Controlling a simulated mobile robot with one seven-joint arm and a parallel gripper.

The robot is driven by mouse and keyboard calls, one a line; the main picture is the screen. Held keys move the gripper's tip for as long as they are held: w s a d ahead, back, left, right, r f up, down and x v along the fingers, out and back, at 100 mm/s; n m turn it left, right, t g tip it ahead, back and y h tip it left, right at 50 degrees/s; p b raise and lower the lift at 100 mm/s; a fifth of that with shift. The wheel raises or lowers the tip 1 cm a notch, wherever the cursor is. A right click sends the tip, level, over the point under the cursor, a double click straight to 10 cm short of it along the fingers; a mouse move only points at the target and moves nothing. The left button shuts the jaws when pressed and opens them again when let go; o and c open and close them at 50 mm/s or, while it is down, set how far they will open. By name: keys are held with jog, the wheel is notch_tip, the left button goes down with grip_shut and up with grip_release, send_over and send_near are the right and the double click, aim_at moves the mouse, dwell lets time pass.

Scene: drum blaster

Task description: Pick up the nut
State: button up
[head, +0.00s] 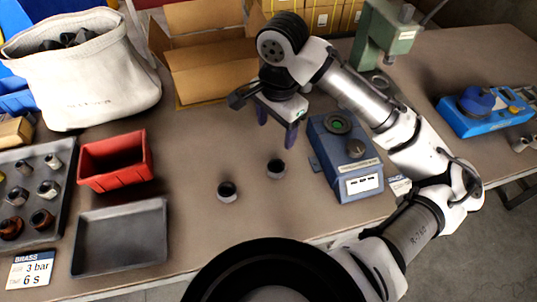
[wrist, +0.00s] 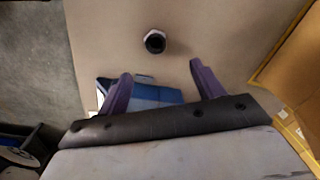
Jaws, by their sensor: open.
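In the wrist view one grey hex nut (wrist: 155,41) with a dark hole lies beyond the open fingertips (wrist: 161,70). Nothing is between the fingers.
A blue-grey device (head: 345,158) stands right of the nuts. An open cardboard box (head: 208,80) is behind. A red bin (head: 115,160), an empty dark tray (head: 120,237), a tray of fittings (head: 62,207) and a white bag (head: 85,80) are left. The table around the nuts is clear.

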send_near(276, 163)
jog(key=shift+s+d+f+m, duration=0.25)
jog(key=shift+s+f+m, duration=0.05)
jog(key=shift+s+f, duration=0.5)
jog(key=shift+w+a+f, duration=0.1)
jog(key=shift+a+f, duration=0.05)
jog(key=shift+f, duration=1.35)
jog(key=shift+a+f, duration=0.15)
jog(key=shift+f, duration=1.4)
jog(key=c, duration=1.2)
